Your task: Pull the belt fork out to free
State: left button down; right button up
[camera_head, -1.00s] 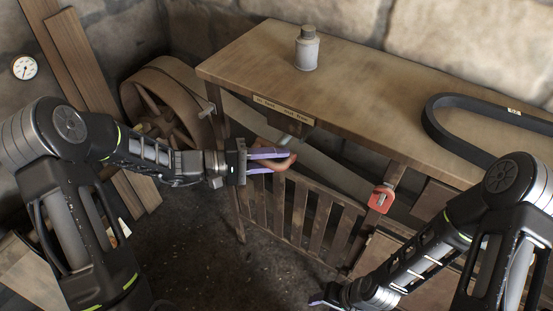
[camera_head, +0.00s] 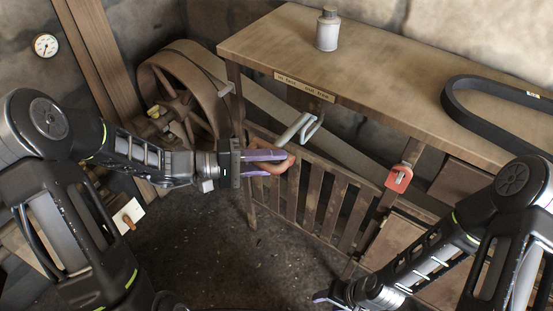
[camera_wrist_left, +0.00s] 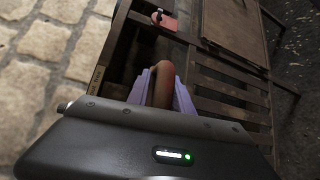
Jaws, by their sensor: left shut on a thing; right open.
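The belt fork shows as a pale metal bar with a looped end (camera_head: 301,130) and a brown rounded handle (camera_head: 287,163), below the front edge of the bench. My left gripper (camera_head: 268,161) is shut on the brown handle, coming from the left. In the left wrist view the handle (camera_wrist_left: 163,88) sits between the two purple fingers. The fork's far end and its relation to the flat belt (camera_head: 262,102) are not clear. My right gripper (camera_head: 325,298) is low at the bottom centre, open and away from the fork.
The wooden bench (camera_head: 400,85) carries a small tin (camera_head: 327,32) and a black belt loop (camera_head: 462,112). A slatted guard (camera_head: 317,200) stands below it. A large wheel (camera_head: 180,95) stands behind my left arm.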

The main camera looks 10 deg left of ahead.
pick_arm(q)
jog(key=shift+s+f, duration=0.3)
jog(key=shift+f, duration=0.25)
jog(key=c, duration=1.4)
grip_release()
jog(key=shift+a, duration=0.1)
jog(key=shift+c, duration=0.2)
jog(key=shift+o, duration=0.7)
jog(key=shift+r, duration=0.2)
jog(key=shift+w, duration=0.1)
jog(key=shift+r, duration=0.1)
jog(key=b+v, duration=0.1)
jog(key=v, duration=0.6)
jog(key=shift+s+a, duration=0.2)
jog(key=shift+a, duration=0.15)
